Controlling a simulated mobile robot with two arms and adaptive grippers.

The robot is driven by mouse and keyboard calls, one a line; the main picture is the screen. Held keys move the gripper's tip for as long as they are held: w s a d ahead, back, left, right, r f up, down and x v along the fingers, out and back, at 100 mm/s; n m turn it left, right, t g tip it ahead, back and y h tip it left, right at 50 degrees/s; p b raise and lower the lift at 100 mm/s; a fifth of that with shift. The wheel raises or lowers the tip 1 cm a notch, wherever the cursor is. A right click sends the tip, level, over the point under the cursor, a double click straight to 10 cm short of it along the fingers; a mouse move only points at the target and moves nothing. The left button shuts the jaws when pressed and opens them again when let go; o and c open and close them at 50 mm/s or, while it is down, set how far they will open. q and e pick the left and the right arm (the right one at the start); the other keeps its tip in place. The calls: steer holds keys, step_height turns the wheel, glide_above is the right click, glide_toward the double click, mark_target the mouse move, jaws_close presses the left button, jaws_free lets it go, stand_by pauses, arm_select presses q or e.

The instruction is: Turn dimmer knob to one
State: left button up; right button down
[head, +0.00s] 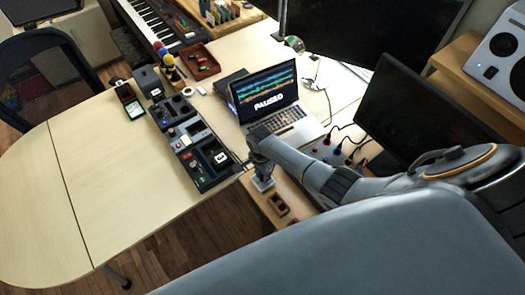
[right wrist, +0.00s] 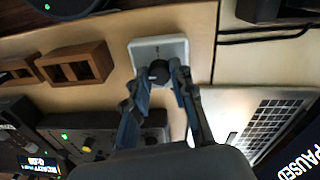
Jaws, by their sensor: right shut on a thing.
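The dimmer is a pale square plate (right wrist: 147,52) with a round black knob (right wrist: 159,72) in the right wrist view. My right gripper (right wrist: 155,80) has a finger on each side of the knob and is shut on it. In the head view, my right gripper (head: 262,172) points down at the wooden surface beside the laptop, and it hides most of the dimmer. I cannot read any marks on the dimmer or which way the knob is set. My left gripper is not in view.
The laptop (head: 276,110) showing "PAUSED" stands just behind my right gripper. A row of dark control boxes (head: 190,145) lies to the left. A small wooden holder (head: 279,204) sits near the dimmer; monitors (head: 420,120) stand at right. The left table (head: 95,170) is mostly bare.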

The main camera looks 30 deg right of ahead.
mark_target(262, 176)
steer(key=shift+d, duration=0.1)
steer(key=c, duration=1.1)
jaws_free()
steer(key=r, duration=1.2)
steer(key=shift+w, duration=0.3)
steer(key=shift+s+f, duration=0.1)
